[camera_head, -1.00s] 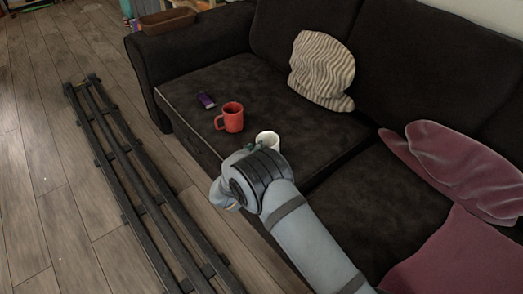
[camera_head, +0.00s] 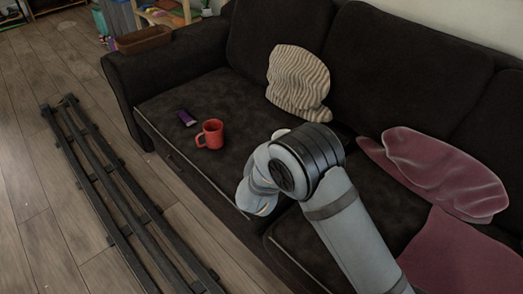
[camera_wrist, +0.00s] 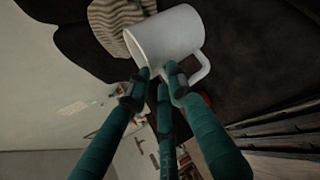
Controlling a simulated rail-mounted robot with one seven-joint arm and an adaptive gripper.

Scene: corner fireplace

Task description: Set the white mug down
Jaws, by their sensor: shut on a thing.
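The white mug (camera_wrist: 168,38) is large in the wrist view, between the ends of my teal fingers. My gripper (camera_wrist: 163,80) is shut on it, with fingertips at its side near the handle. In the head view, only a sliver of the white mug (camera_head: 281,133) shows behind my wrist, above the sofa seat. My fingers are hidden there. Whether the mug touches the seat cannot be told.
A striped cushion (camera_head: 298,82) leans on the backrest.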

